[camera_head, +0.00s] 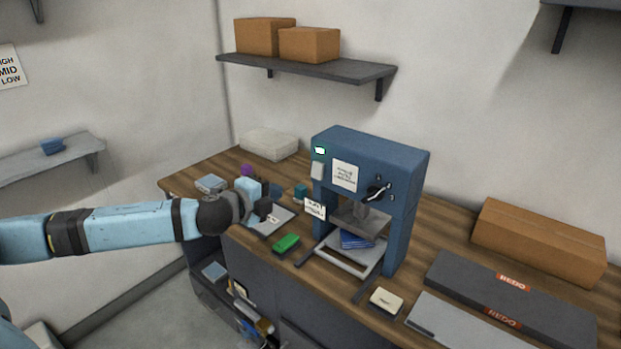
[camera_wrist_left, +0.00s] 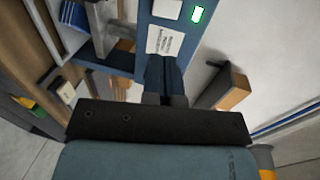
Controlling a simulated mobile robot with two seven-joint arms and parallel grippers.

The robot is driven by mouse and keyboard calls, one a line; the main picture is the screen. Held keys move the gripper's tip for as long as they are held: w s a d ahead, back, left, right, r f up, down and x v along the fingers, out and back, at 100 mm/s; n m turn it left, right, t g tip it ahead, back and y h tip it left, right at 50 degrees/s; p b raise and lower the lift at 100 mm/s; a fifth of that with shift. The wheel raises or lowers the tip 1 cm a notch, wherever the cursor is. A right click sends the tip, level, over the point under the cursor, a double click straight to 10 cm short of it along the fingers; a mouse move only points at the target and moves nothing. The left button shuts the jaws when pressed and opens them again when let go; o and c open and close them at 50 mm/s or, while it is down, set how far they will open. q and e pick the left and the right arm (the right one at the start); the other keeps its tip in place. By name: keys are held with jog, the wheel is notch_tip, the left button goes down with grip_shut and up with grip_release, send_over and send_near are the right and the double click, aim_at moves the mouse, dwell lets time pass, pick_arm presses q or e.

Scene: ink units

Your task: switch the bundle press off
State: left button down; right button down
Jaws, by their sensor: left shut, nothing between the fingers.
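The bundle press (camera_head: 403,230) is a blue frame machine standing on the wooden bench. A small indicator (camera_head: 319,150) glows white-green at its upper left, and also shows lit in the left wrist view (camera_wrist_left: 197,14). Below it is a pale block-shaped switch (camera_head: 317,171), seen at the top of the wrist view (camera_wrist_left: 167,8). A dark handle (camera_head: 378,192) sits on the front, right of a printed label (camera_head: 344,176). My left gripper (camera_head: 264,206) is shut and empty, left of the press and apart from it. Its fingers (camera_wrist_left: 165,66) point toward the panel in the wrist view.
A blue stack (camera_head: 356,240) lies under the press plate. A small sign (camera_head: 315,209), a green block (camera_head: 286,243) and a tray (camera_head: 272,222) are near my left gripper. A cardboard box (camera_head: 538,240) and dark flat boxes (camera_head: 470,276) fill the right side.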

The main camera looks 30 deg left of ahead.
aim_at(316, 175)
pick_arm(q)
jog(key=p+x, duration=0.3)
jog(key=x, duration=1.1)
jog(key=shift+d, duration=0.1)
